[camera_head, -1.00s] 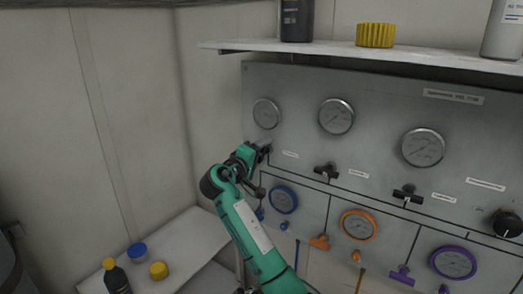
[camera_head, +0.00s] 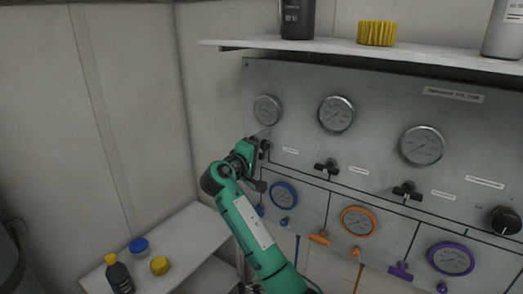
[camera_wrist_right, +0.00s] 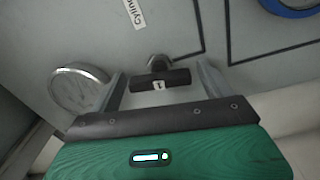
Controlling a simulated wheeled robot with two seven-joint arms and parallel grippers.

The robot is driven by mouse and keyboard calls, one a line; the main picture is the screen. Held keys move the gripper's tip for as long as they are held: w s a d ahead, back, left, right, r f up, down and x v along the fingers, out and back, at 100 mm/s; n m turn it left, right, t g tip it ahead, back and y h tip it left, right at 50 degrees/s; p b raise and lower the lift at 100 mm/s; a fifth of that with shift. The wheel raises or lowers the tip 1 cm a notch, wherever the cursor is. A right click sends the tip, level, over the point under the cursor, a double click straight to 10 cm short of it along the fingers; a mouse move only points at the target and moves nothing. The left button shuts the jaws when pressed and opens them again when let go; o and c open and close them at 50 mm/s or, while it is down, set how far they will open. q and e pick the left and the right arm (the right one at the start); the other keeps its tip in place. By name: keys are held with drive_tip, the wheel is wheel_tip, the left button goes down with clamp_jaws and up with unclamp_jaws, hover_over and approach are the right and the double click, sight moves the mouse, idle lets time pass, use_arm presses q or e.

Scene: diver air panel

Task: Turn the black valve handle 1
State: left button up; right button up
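The black valve handle 1 (camera_wrist_right: 161,80) is a short dark bar with a white label "1", on a round metal stem at the panel. In the right wrist view it lies between the two fingers of my right gripper (camera_wrist_right: 162,88), with a gap on each side. The right gripper is open and does not visibly touch the handle. In the head view my right gripper (camera_head: 262,142) is at the panel's left edge, below the leftmost gauge, and largely hides the handle. My left gripper is not in view.
The grey panel (camera_head: 300,100) carries several gauges and two similar black handles, one (camera_head: 326,167) and another (camera_head: 407,191), to the right. A shelf (camera_head: 350,50) with bottles juts out above. A lower white shelf (camera_head: 185,235) holds a bottle and caps.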

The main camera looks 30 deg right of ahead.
drive_tip(key=b+v, duration=0.6)
drive_tip(key=v, duration=0.8)
